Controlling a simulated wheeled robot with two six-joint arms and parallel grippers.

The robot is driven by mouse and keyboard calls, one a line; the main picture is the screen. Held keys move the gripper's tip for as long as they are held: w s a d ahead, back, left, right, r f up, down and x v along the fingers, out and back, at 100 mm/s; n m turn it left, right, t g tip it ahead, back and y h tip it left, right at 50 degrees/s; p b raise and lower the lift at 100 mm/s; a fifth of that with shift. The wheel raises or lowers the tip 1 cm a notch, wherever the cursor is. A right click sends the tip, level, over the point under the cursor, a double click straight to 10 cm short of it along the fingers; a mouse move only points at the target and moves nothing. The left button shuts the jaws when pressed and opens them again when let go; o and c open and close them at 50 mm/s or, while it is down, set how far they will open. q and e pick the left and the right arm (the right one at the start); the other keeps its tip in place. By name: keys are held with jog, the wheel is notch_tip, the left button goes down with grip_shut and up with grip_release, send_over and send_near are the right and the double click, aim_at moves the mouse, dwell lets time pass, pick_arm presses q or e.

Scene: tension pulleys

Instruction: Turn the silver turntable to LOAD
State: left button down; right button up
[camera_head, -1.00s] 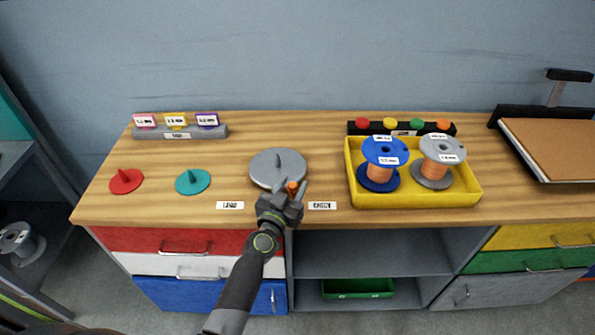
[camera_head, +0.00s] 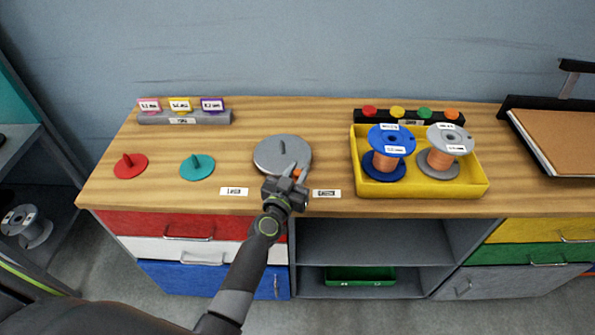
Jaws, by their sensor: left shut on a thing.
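The silver turntable (camera_head: 268,153) is a round grey disc on the wooden bench, with a raised ridge on top. A small orange knob (camera_head: 299,173) shows at its front right edge. My left gripper (camera_head: 296,174) reaches in from the front and is shut on the orange knob, partly covering the disc's near right rim. Two white labels lie in front of the disc, a left one (camera_head: 234,191) and a right one (camera_head: 326,193). Their print is too small to read, so I cannot tell which says LOAD. My right gripper is not in view.
Right of the disc a yellow tray (camera_head: 420,190) holds a blue spool (camera_head: 391,140) and a grey spool (camera_head: 449,139). A red disc (camera_head: 130,165) and a teal disc (camera_head: 197,167) with upright pegs lie to the left. A grey card rack (camera_head: 184,118) stands behind them.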

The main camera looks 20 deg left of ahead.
aim_at(280, 174)
pick_arm(q)
jog(key=shift+s+a+f+m+g+h+b, duration=0.1)
jog(key=shift+s+a+m+g+h+b, duration=0.2)
jog(key=shift+a+m+h+b, duration=0.9)
jog(key=shift+s+d+f+m+g+h+b, duration=0.25)
jog(key=shift+h+b, duration=0.5)
jog(key=shift+b, duration=1.1)
jog(key=shift+s+a+r+m+g+h+b, duration=0.15)
jog(key=shift+s+a+m+h+b, duration=0.25)
jog(key=shift+a+h+b, duration=0.8)
jog(key=shift+d+r+m+g+b, duration=0.1)
jog(key=shift+d+m+g+b, duration=0.2)
jog(key=shift+b, duration=0.75)
jog(key=shift+s+a+r+h, duration=0.1)
jog(key=shift+a+r+h, duration=0.05)
jog(key=shift+a+h, duration=0.1)
jog(key=c, duration=1.3)
grip_release()
